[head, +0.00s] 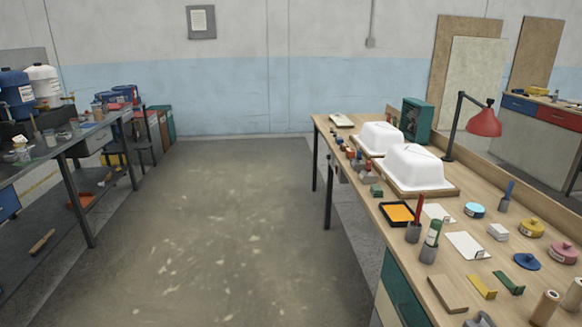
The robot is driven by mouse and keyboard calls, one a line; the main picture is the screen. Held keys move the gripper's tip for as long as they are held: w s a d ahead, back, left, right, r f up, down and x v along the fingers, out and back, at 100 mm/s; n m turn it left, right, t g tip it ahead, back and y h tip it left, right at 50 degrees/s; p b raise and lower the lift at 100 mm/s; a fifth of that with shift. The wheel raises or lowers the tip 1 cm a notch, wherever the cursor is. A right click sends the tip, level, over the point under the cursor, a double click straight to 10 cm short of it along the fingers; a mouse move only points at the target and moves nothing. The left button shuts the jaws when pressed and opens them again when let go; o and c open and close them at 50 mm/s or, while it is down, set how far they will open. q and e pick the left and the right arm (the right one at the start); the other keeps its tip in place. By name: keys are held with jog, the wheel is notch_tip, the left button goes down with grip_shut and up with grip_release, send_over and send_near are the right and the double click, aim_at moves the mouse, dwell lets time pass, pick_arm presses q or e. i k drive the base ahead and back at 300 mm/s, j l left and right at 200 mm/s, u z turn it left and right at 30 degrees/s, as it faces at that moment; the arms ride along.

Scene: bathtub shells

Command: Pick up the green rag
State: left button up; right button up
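No green item shows clearly as a rag. A small green object (376,190) lies near the left edge of the right workbench, in front of the white tub shells; it is too small to tell whether it is cloth. A flat green piece (508,283) lies near the front of the same bench beside a yellow piece (481,287). Neither of my grippers is in view.
The right workbench (455,206) carries two white tub shells (414,167), a red lamp (484,123), a black tray with orange inside (398,213) and several tins. A cluttered grey bench (75,139) stands at left. The floor (220,220) between them is clear.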

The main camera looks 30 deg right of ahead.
aim_at(376, 191)
jog(key=i+l+z, duration=0.15)
jog(key=i+z, duration=0.3)
jog(key=i, duration=0.55)
jog(key=i+j+z, duration=0.2)
jog(key=i+z, duration=0.25)
jog(key=i, duration=0.55)
